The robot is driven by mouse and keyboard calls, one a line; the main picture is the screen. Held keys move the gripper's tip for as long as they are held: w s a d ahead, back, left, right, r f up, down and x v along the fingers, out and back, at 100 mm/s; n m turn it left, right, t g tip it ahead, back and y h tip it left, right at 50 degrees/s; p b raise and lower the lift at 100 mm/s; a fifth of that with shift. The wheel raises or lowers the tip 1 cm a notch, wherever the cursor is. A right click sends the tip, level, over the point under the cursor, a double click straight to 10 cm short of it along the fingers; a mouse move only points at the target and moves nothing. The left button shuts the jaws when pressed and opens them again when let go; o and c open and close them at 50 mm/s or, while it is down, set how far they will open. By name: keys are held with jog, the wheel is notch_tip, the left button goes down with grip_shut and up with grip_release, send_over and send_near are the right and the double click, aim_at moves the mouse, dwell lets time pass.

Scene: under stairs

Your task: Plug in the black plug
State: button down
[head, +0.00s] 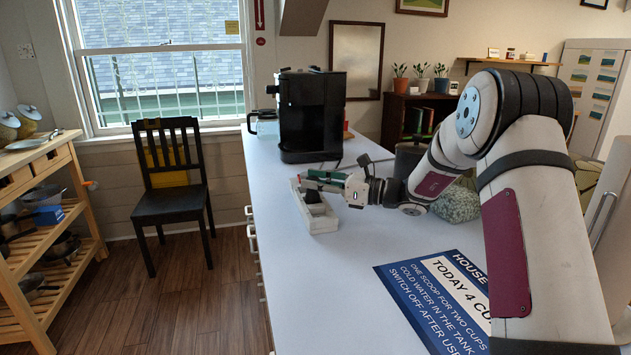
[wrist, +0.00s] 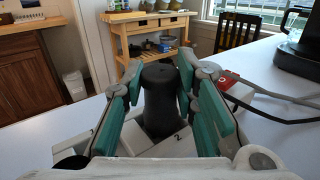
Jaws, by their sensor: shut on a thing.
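The black plug (wrist: 159,92) stands between the green-padded fingers of my gripper (wrist: 158,72) in the wrist view, and the fingers are shut on it. Its lower end meets a pale grey block marked "2"; I cannot tell whether the plug is seated in a socket. In the head view, my gripper (head: 322,180) is low over the pale grey power strip (head: 318,218) on the countertop. A small red part (wrist: 226,80) shows beside the right finger.
A black coffee machine (head: 311,112) stands behind the strip on the white counter (head: 345,265). Dark cords (wrist: 268,112) run at right in the wrist view. A blue sign (head: 445,300) lies nearer. A chair (head: 172,175) and a wooden shelf unit (head: 45,215) stand left, off the counter.

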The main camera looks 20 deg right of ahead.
jog(key=shift+f+b, duration=0.3)
jog(key=shift+f, duration=0.5)
jog(key=c, duration=1.2)
grip_release()
jog(key=shift+f, duration=0.1)
jog(key=shift+o, duration=0.2)
jog(key=o, duration=0.4)
jog(key=shift+o, duration=0.2)
jog(key=shift+r, duration=0.2)
jog(key=shift+r+p, duration=1.9)
jog(key=shift+r, duration=1.2)
